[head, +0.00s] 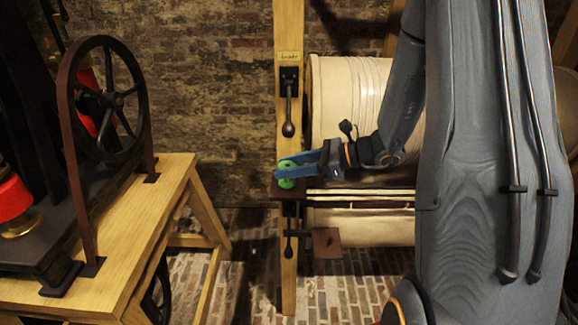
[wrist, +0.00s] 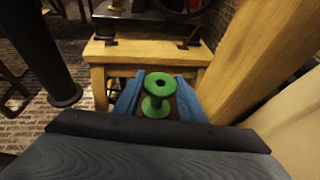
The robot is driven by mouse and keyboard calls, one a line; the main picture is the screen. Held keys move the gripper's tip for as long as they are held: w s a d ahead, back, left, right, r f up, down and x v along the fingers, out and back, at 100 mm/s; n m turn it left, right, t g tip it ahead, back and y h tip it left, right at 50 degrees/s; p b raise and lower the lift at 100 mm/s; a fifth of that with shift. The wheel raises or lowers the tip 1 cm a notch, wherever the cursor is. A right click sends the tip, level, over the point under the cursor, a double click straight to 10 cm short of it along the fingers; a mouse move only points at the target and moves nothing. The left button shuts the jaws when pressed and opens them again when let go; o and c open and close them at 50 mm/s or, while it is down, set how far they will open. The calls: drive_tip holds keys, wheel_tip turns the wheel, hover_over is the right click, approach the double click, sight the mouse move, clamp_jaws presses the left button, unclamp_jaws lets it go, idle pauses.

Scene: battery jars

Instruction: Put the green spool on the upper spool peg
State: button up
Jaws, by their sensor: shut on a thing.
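The green spool (head: 287,184) is upright between the blue fingers of my gripper (head: 283,171), in front of the wooden post. In the wrist view the spool (wrist: 158,84) stands between both fingers, its hole facing up. My gripper is shut on it. A small dark brown plate (head: 275,191) on the post is right at the spool's underside; I cannot tell whether they touch. No upper peg shows, as the spool and fingers cover that spot. A second, lower brown plate (head: 326,242) sits lower and to the right.
The wooden post (head: 289,130) carries a black lever (head: 289,115) above the spool. A large cream drum (head: 345,95) is close behind my arm. A wooden table (head: 140,240) with a black wheel (head: 107,90) stands at left, with a gap between it and the post.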

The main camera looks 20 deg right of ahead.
drive_tip(key=shift+f, duration=0.3)
drive_tip(key=o, duration=1)
drive_tip(key=shift+o, duration=0.2)
drive_tip(key=shift+r, duration=0.2)
drive_tip(key=b+v, duration=0.3)
drive_tip(key=v, duration=0.7)
drive_tip(key=s+a+f+n+g+h, duration=0.2)
drive_tip(key=s+n+h, duration=0.4)
drive_tip(key=n, duration=0.5)
drive_tip(key=s+a+f+n+g+h, duration=0.3)
drive_tip(key=s+a+f+n+h, duration=0.2)
drive_tip(key=n, duration=0.7)
drive_tip(key=shift+s+a+n+h, duration=0.3)
drive_tip(key=shift+s+a+h, duration=0.45)
drive_tip(key=shift+s, duration=0.2)
